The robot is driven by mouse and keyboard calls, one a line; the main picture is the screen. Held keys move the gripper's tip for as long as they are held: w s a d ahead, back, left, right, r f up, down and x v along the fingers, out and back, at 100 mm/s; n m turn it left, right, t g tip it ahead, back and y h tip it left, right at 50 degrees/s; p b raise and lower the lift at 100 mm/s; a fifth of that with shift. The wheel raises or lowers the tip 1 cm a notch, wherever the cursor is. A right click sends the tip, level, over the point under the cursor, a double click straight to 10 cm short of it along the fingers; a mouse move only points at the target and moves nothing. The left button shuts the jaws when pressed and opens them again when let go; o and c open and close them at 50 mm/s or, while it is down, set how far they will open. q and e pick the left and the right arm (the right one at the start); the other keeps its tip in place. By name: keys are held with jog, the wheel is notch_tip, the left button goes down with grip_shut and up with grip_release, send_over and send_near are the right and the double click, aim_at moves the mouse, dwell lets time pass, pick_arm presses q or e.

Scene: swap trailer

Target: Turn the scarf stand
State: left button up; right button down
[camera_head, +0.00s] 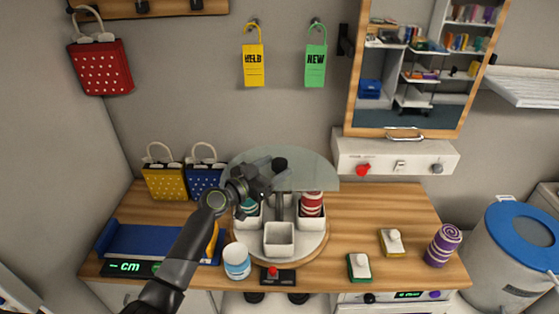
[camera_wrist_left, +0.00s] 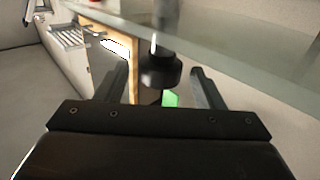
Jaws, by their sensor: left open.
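The scarf stand has a round wooden base (camera_head: 318,251), white bins and a round glass top (camera_head: 313,172) with a black knob (camera_head: 280,164). A red-and-white rolled scarf (camera_head: 312,202) stands in the right bin. A teal roll (camera_head: 249,205) shows partly in the left bin, behind my arm. The front bin (camera_head: 279,240) looks empty. My left gripper (camera_head: 272,170) is open beside the knob, over the glass. In the left wrist view the knob (camera_wrist_left: 160,70) appears between the two spread fingers, slightly beyond their tips; I cannot tell whether they touch it.
A white-and-blue jar (camera_head: 236,262) and a small box with a red button (camera_head: 273,275) stand at the stand's front. A purple roll (camera_head: 443,245) is at the right. Yellow (camera_head: 163,182) and blue bags (camera_head: 204,181) stand behind left. The counter right of the stand is partly clear.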

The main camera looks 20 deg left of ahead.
pick_arm(q)
jog(key=shift+x, duration=1.2)
grip_shut()
